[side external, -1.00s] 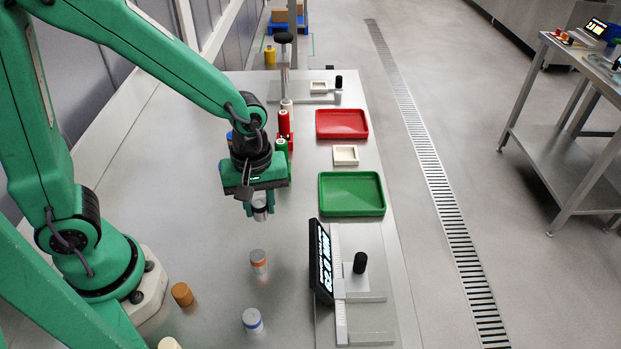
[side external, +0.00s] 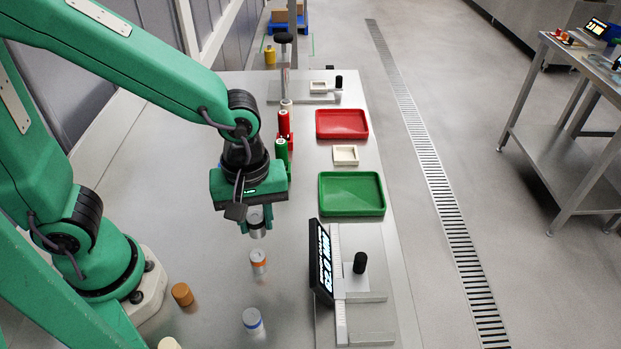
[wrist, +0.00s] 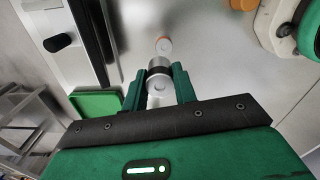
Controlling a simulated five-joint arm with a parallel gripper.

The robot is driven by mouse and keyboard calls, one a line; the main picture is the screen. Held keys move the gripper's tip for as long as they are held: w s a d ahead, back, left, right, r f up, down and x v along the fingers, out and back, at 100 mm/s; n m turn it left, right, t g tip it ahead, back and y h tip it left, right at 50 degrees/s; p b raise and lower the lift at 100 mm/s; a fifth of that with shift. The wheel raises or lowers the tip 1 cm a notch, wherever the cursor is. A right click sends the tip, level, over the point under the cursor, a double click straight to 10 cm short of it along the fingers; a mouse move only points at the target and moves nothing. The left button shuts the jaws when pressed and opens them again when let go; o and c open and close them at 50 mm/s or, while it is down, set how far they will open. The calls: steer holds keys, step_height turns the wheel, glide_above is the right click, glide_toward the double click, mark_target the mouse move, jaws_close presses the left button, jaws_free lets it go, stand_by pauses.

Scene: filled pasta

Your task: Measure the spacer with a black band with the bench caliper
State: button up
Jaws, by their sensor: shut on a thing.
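The spacer with a black band (side external: 256,222) is a silver cylinder, upright between the fingers of my gripper (side external: 256,220). In the wrist view the spacer (wrist: 161,84) shows its round end and dark band, with a green finger of my gripper (wrist: 161,88) on each side. My gripper is shut on it; I cannot tell exactly how high it is above the bench. The bench caliper (side external: 361,296) lies to the right and nearer the camera, with a black knob (side external: 360,263) and a tilted dark display (side external: 321,262) whose digits I cannot read surely.
An orange-banded spacer (side external: 259,261) and a blue-banded spacer (side external: 252,320) stand nearer the camera. A green tray (side external: 322,208), a small cream tray (side external: 336,160) and a red tray (side external: 320,132) line the right side. Red and green cylinders (side external: 282,140) stand behind my gripper.

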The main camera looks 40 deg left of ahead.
steer(key=shift+r, duration=0.1)
stand_by(0.3)
steer(key=shift+r, duration=1.7)
steer(key=shift+w+d+r, duration=0.25)
steer(key=shift+d+r, duration=0.2)
steer(key=shift+r, duration=0.35)
steer(key=w+d+m, duration=0.1)
steer(key=w+d, duration=0.3)
steer(key=d, duration=0.5)
steer(key=m, duration=0.1)
glide_above(368, 319)
step_height(368, 319, down, 7)
steer(key=shift+f, duration=0.25)
steer(key=shift+f, duration=3.15)
steer(key=shift+f, duration=0.6)
